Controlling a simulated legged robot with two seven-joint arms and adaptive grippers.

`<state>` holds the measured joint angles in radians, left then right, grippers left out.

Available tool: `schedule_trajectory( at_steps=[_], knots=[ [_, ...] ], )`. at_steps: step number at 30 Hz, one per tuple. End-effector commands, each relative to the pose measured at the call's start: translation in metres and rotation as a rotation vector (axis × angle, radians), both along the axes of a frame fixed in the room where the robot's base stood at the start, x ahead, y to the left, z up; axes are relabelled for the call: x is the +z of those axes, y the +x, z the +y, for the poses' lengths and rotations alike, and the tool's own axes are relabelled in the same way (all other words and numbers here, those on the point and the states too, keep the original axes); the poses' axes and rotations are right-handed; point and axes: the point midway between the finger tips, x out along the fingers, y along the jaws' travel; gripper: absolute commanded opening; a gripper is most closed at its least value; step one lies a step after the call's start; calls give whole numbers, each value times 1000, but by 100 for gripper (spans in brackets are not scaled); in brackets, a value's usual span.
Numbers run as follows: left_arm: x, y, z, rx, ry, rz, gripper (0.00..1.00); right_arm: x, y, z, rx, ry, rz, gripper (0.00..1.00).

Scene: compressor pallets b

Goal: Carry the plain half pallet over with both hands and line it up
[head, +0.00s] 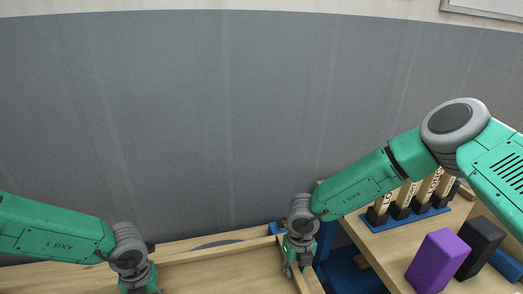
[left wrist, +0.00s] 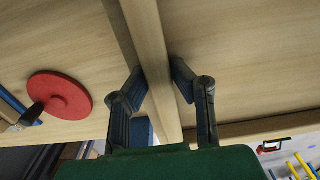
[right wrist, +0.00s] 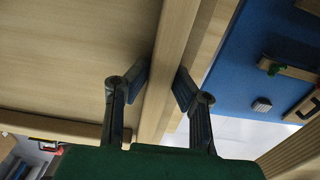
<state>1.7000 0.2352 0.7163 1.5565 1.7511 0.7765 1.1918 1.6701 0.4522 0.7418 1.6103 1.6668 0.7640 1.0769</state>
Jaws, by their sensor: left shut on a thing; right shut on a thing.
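The plain half pallet (head: 222,274) is a light wooden panel with raised rails, low in the head view and cut off by the bottom edge. My left gripper (left wrist: 154,78) is shut on a wooden rail (left wrist: 150,50) of it, one finger on each side. In the head view the left hand is mostly cut off. My right gripper (head: 297,266) is shut on the opposite rail at the pallet's right side. In the right wrist view its fingers (right wrist: 162,82) straddle that rail (right wrist: 178,40). The near part of the pallet and its underside are hidden.
A wooden table (head: 378,245) at right carries a purple block (head: 437,262), a black block (head: 480,247) and a blue rack (head: 405,218) of upright pieces. A red disc (left wrist: 60,95) lies left of the left rail. A blue surface (right wrist: 265,75) with small parts lies beyond the right rail.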

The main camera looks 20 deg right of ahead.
Motion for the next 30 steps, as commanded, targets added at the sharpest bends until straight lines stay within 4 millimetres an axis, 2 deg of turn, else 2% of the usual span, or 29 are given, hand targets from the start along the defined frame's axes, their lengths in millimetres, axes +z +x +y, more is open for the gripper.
schedule_trajectory(
  at_steps=[10,30],
  knots=[
    [-9,1,1,2,1,-1,0,-10,0,0,0,0,-1,0],
    [-10,1,1,1,0,-2,0,-10,0,0,-1,-1,-1,0]
  ],
)
